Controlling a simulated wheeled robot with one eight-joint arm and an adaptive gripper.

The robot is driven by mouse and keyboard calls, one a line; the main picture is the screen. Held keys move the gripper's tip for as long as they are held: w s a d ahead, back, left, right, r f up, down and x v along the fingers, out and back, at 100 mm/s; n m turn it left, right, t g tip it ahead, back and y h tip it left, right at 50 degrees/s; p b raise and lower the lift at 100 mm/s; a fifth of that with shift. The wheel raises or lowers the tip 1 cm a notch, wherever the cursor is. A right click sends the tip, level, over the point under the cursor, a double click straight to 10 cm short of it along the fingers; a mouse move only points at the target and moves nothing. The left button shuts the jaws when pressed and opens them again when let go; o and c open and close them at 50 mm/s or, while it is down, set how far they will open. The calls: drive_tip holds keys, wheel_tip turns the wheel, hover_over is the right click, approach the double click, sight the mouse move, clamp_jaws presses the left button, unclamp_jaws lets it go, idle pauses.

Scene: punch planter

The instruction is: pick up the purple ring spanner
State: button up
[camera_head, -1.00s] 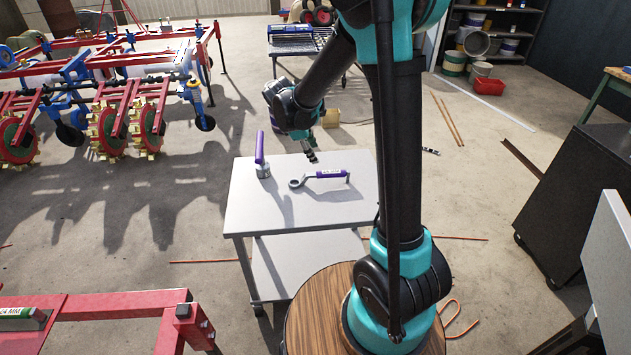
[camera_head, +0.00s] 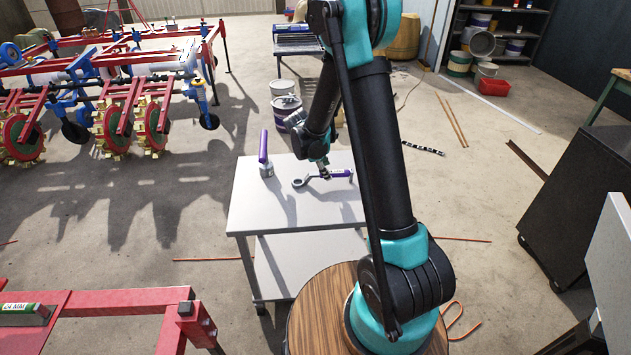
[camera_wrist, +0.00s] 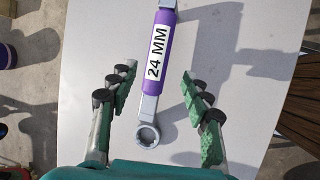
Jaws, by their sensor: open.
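The purple ring spanner (camera_head: 333,174) lies on the white table (camera_head: 250,207). In the wrist view the spanner (camera_wrist: 161,45) has a purple sleeve with a white "24 MM" label, and its grey ring end points toward me. My gripper (camera_wrist: 160,90) is open, with green-padded fingers on either side of the spanner's lower shaft and clear space on both sides. In the head view my gripper (camera_head: 325,174) is just above the spanner and partly covers it. The height gap is hard to tell.
Another purple-handled tool (camera_head: 263,148) stands upright on the table, left of the spanner. The front of the tabletop is clear. A red frame (camera_head: 130,303) with a "24 MM" label is at lower left. A red and blue farm machine (camera_head: 110,85) stands behind at left.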

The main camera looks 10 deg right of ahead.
drive_tip(key=shift+w+x, duration=0.1)
drive_tip(key=shift+x, duration=1.2)
drive_tip(key=shift+w+x, duration=0.15)
drive_tip(key=shift+x, duration=1.15)
drive_tip(key=shift+a, duration=0.15)
clamp_jaws()
